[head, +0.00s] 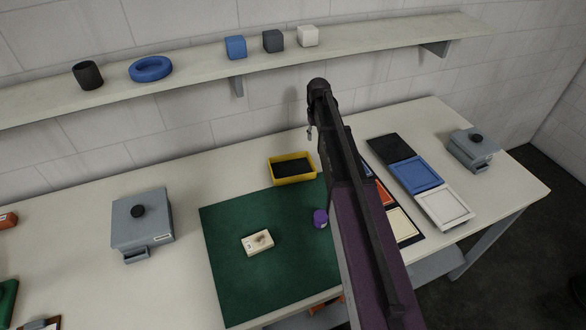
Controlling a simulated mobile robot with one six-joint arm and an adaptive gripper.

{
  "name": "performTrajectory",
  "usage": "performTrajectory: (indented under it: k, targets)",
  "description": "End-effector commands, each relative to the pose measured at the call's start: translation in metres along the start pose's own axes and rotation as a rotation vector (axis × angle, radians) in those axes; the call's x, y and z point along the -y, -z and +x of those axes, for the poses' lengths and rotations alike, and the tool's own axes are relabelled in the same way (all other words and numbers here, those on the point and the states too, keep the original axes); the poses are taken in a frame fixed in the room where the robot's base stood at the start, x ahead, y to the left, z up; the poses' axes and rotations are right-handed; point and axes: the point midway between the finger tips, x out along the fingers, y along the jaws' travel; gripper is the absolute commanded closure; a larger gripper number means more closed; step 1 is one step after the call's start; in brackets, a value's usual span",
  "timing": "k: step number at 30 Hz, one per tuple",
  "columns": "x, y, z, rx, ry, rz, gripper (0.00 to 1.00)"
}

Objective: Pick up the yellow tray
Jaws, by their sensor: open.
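The yellow tray (293,181) sits on the worktop at the back edge of the green mat (228,285). It is a shallow rectangular tray with a dark inside. My arm reaches in from the lower right and passes to the right of the tray. The far end of the arm, with my gripper (310,131), is above and behind the tray, near the wall side. Only a small part of the gripper shows; it is open and apart from the tray. I see nothing held in it.
A cream block (257,242) and a purple item (320,218) are on the mat. A grey box (142,222) stands left. Blue (416,174) and white (444,208) trays lie right of my arm. A shelf (200,70) with several objects runs above.

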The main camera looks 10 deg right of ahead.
Motion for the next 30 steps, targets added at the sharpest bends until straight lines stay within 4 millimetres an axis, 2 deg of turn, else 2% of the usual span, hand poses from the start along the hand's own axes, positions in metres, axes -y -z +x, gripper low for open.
performTrajectory:
  k: [10, 30]
  targets:
    - [-0.001, 0.000, 0.009, 0.000, 0.000, 0.001, 0.53]
    - [-0.001, 0.000, 0.060, 0.000, 0.000, 0.003, 0.53]
